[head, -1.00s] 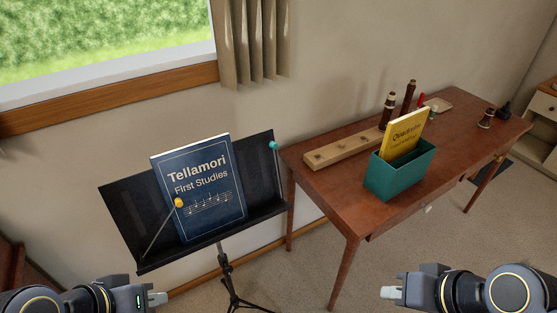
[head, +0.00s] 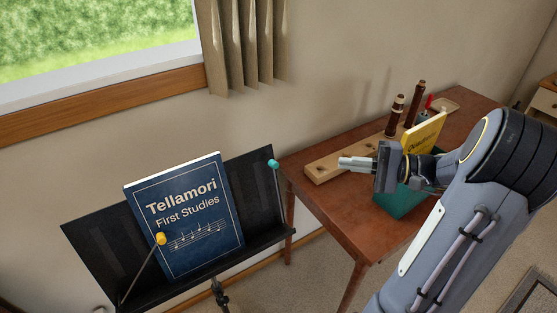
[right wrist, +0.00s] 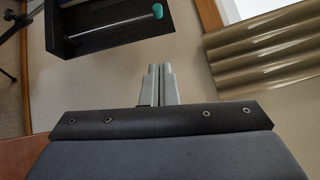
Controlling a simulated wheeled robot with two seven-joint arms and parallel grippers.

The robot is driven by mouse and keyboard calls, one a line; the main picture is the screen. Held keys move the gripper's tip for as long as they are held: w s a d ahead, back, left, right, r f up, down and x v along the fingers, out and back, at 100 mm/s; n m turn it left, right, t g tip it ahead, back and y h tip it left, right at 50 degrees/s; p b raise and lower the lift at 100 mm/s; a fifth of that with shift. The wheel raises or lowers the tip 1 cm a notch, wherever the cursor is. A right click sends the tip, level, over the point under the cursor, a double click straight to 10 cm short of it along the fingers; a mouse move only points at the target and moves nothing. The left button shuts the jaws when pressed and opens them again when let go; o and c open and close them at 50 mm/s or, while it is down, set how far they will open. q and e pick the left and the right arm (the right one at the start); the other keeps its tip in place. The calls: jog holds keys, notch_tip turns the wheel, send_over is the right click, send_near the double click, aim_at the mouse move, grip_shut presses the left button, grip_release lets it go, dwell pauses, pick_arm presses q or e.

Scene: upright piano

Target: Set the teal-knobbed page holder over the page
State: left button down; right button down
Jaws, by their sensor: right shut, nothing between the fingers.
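The teal-knobbed page holder (head: 274,164) is at the right end of the black music stand (head: 262,200), with its thin arm hanging down from the knob. It also shows in the right wrist view (right wrist: 157,12), near the top. A blue "Tellamori First Studies" book (head: 190,222) rests on the stand. The yellow-knobbed holder (head: 161,239) lies over the book's left edge. The teal holder stands to the right of the book, apart from it. My right gripper (head: 342,163) is shut and empty, in the air right of the teal knob. My left gripper is out of view.
A brown desk (head: 320,202) stands on the right with a wooden peg rack (head: 330,166), a teal bin (head: 388,205) holding a yellow book (head: 426,132), and dark upright instruments. The curtain (head: 245,45) and wall are behind. Air between the gripper and stand looks clear.

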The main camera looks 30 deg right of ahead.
jog(key=shift+a, duration=0.1)
